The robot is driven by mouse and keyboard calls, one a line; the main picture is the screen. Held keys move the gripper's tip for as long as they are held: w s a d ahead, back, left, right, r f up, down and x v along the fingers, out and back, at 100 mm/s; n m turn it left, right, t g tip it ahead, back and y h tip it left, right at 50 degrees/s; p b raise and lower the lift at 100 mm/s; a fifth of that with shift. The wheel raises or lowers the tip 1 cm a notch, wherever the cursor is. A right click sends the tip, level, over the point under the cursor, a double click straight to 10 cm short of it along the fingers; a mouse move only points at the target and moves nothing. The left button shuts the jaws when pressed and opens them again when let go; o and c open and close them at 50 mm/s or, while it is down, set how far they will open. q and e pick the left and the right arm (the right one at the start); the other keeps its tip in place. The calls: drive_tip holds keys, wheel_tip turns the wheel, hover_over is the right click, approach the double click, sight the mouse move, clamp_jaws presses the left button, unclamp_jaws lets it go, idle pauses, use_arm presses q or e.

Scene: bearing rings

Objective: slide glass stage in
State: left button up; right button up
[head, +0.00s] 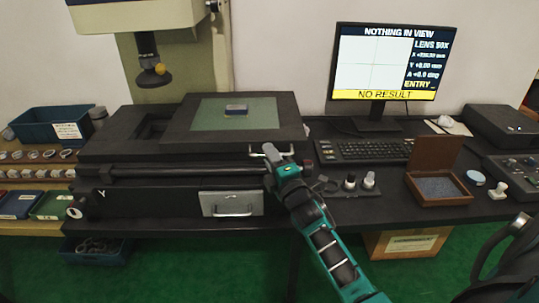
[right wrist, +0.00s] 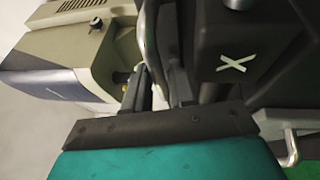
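The glass stage (head: 205,119) is a greenish pane in a dark frame on top of the black measuring machine, with a small dark block (head: 236,109) on it. My right gripper (head: 271,152) is at the front right of the stage, at a silvery bar. In the right wrist view, its two fingers (right wrist: 157,82) stand a little apart on either side of a curved metal bar (right wrist: 149,40). I cannot tell whether they press on it. A dark block with a white X mark (right wrist: 237,63) is beside them. My left gripper is not in view.
A monitor (head: 392,65) reads "NOTHING IN VIEW" and "NO RESULT". A keyboard (head: 363,150), small knobs (head: 359,181) and an open wooden box (head: 438,187) lie to the right. Blue bins and rings (head: 40,155) are at left.

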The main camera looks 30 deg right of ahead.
drive_tip(key=shift+w, duration=0.35)
drive_tip(key=shift+c, duration=0.3)
clamp_jaws()
